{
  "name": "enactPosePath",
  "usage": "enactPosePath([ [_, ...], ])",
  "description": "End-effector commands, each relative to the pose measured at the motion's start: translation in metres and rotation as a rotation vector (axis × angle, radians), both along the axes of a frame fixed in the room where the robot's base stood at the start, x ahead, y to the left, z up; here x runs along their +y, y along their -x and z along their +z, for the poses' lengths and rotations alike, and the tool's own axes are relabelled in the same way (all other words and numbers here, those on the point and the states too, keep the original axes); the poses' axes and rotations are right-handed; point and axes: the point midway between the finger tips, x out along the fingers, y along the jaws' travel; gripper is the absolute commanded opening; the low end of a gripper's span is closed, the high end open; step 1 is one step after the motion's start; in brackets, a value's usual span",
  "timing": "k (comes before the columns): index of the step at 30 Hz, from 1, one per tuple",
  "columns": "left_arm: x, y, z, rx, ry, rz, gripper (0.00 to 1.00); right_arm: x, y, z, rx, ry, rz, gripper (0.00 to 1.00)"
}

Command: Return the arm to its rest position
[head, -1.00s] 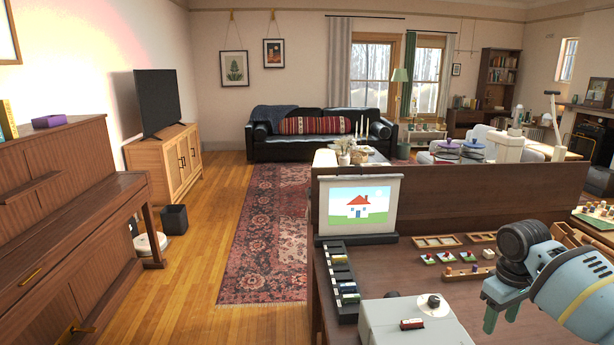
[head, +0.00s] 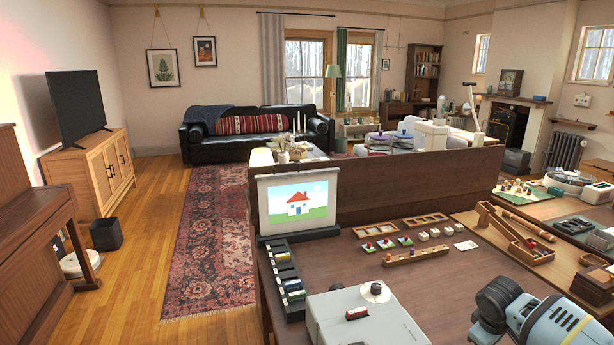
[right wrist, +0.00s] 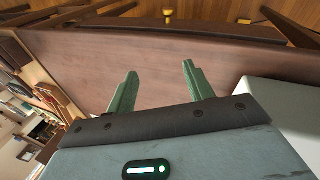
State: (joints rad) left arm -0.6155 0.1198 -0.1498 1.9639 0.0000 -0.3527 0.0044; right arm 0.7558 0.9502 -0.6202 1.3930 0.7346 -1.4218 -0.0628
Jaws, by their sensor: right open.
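My right arm (head: 545,318) shows at the lower right of the head view, over the front of the brown table (head: 440,285). Its fingers are below the picture edge there. In the right wrist view my right gripper (right wrist: 158,88) has its two green fingers spread apart with nothing between them. Brown wood lies beyond the fingertips. My left gripper is not in view.
A black slotted tray (head: 285,275), a picture screen (head: 297,203) and a wooden block rack (head: 415,256) stand on the table. A low partition (head: 390,193) runs behind.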

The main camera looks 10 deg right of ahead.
Motion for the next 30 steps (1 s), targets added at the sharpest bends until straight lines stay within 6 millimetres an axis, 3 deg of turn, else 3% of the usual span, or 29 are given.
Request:
enactPosePath([
  [1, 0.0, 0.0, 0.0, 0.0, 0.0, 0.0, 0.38, 0.003, 0.011, -0.019, -0.01, 0.01, 0.028, 0.52],
  [6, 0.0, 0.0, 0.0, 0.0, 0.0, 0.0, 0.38, 0.014, 0.038, -0.064, -0.078, 0.038, 0.125, 0.52],
  [15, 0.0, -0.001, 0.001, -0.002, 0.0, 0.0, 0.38, 0.042, 0.1, -0.119, -0.195, 0.046, 0.317, 0.52],
  [22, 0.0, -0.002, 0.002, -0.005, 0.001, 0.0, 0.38, 0.073, 0.158, -0.139, -0.283, 0.013, 0.477, 0.52],
  [30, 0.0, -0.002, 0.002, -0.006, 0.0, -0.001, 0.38, 0.109, 0.216, -0.14, -0.366, -0.049, 0.638, 0.52],
])
